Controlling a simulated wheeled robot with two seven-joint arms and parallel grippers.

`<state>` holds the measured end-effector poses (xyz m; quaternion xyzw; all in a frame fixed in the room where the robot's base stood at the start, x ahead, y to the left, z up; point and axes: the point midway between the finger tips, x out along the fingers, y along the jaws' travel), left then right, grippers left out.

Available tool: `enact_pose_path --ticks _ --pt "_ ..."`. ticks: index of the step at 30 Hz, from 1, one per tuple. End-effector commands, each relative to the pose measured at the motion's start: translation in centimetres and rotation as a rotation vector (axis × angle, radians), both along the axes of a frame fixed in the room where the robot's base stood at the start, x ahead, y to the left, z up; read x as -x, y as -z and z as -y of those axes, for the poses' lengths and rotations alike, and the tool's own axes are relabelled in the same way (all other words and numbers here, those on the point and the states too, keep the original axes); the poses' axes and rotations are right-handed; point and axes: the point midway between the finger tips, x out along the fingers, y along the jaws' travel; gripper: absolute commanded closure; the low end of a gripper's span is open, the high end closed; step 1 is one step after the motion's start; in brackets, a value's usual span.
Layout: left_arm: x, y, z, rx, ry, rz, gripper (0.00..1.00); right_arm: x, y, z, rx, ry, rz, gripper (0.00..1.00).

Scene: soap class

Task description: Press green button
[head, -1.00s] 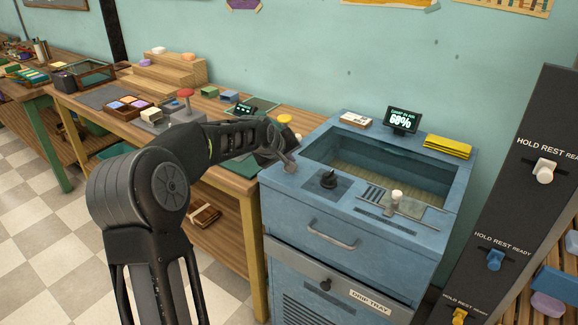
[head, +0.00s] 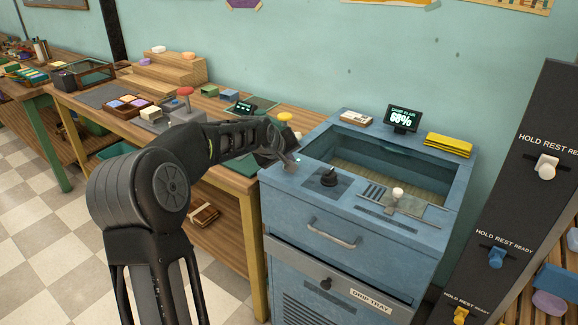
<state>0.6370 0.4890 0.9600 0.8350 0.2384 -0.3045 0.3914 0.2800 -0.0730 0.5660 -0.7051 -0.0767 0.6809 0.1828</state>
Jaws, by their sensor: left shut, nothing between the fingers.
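My left gripper (head: 289,162) is shut and empty. Its fingertips are at the near left corner of the blue cabinet's top (head: 340,197), very low over it or touching it. A small pale green spot (head: 298,160) shows right beside the fingertips. It may be part of the green button, which is otherwise hidden by the gripper; I cannot tell whether it is pressed. My right gripper is not in view.
The cabinet top carries a black knob (head: 328,178), an open basin, a white-tipped lever (head: 398,192), a display reading 60% (head: 402,118) and a folded yellow cloth (head: 448,146). A wooden bench stands left. A dark lever panel (head: 520,180) stands right.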

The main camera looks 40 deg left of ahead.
Motion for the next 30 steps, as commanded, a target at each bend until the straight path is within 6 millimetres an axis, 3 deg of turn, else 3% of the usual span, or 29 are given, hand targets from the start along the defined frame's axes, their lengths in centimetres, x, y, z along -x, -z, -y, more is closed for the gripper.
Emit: enact_pose_path --ticks 30 --pt "0.0 -1.1 0.0 0.0 0.001 -0.002 1.0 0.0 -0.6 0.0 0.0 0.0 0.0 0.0"
